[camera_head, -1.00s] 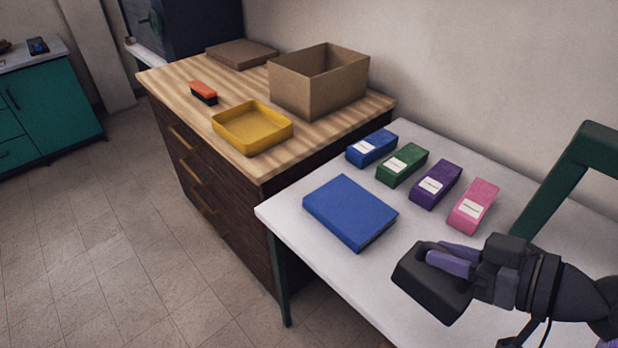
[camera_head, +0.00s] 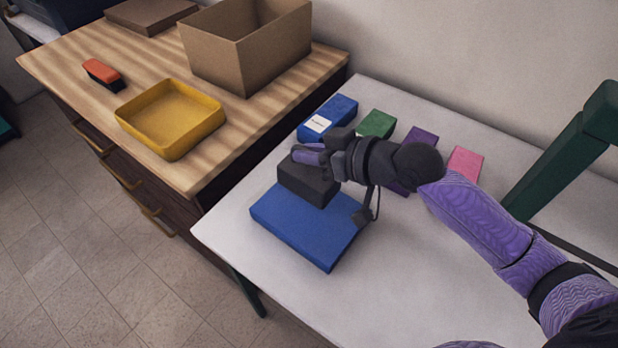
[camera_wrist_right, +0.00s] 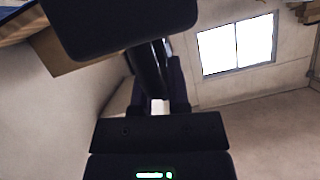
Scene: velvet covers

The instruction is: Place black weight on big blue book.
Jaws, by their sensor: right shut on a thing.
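The black weight (camera_head: 308,186) is a dark block held in my right gripper (camera_head: 312,158), which is shut on it. In the head view the weight appears over the back left part of the big blue book (camera_head: 310,228). I cannot tell whether it touches the book's cover or hangs just above it. The book lies flat on the white table. In the right wrist view the black weight (camera_wrist_right: 120,25) is a large dark shape at the top, and the book cannot be made out. My left gripper is not in view.
Blue (camera_head: 328,118), green (camera_head: 375,124), purple (camera_head: 418,136) and pink (camera_head: 465,162) boxes stand in a row behind, partly hidden by my right arm. A wooden cabinet at left carries a yellow tray (camera_head: 170,150), a cardboard box (camera_head: 245,70) and a red-black brush (camera_head: 103,74).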

